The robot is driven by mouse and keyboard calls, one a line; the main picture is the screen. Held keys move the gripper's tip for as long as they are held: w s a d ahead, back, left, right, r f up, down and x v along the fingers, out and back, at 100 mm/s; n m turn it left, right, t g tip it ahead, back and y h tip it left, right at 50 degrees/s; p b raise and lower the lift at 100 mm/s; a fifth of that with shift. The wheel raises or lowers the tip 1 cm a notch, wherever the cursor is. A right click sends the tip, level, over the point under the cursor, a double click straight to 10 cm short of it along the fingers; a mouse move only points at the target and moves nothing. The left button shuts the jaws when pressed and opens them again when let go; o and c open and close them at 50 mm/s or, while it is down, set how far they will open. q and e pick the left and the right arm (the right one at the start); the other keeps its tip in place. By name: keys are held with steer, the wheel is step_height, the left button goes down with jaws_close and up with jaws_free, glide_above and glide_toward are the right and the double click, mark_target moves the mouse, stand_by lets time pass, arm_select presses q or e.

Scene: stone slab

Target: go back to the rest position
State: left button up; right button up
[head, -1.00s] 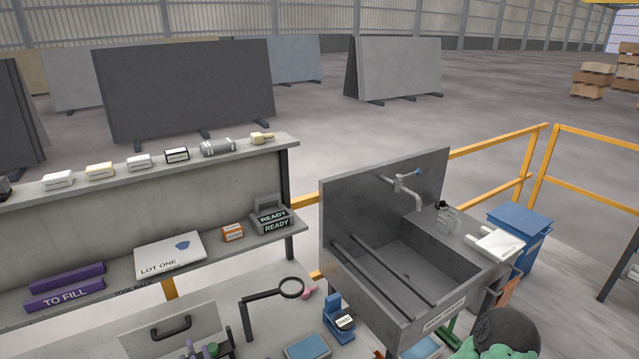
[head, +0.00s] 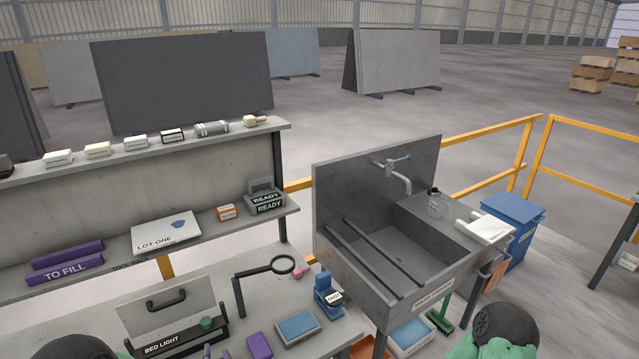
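Neither of my grippers can be made out in the head view. A rounded dark and green part of my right arm shows at the bottom right edge. A similar part of my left arm shows at the bottom left edge. The arms run out of the frame below, so what the grippers hold, if anything, is hidden.
A workbench (head: 222,288) carries a bed light box (head: 170,322), a magnifier (head: 268,267), a blue stand (head: 326,297) and a blue pad (head: 298,328). A steel sink (head: 395,262) is to the right. The shelf (head: 105,277) holds a LOT ONE board (head: 165,234) and READY blocks (head: 265,201).

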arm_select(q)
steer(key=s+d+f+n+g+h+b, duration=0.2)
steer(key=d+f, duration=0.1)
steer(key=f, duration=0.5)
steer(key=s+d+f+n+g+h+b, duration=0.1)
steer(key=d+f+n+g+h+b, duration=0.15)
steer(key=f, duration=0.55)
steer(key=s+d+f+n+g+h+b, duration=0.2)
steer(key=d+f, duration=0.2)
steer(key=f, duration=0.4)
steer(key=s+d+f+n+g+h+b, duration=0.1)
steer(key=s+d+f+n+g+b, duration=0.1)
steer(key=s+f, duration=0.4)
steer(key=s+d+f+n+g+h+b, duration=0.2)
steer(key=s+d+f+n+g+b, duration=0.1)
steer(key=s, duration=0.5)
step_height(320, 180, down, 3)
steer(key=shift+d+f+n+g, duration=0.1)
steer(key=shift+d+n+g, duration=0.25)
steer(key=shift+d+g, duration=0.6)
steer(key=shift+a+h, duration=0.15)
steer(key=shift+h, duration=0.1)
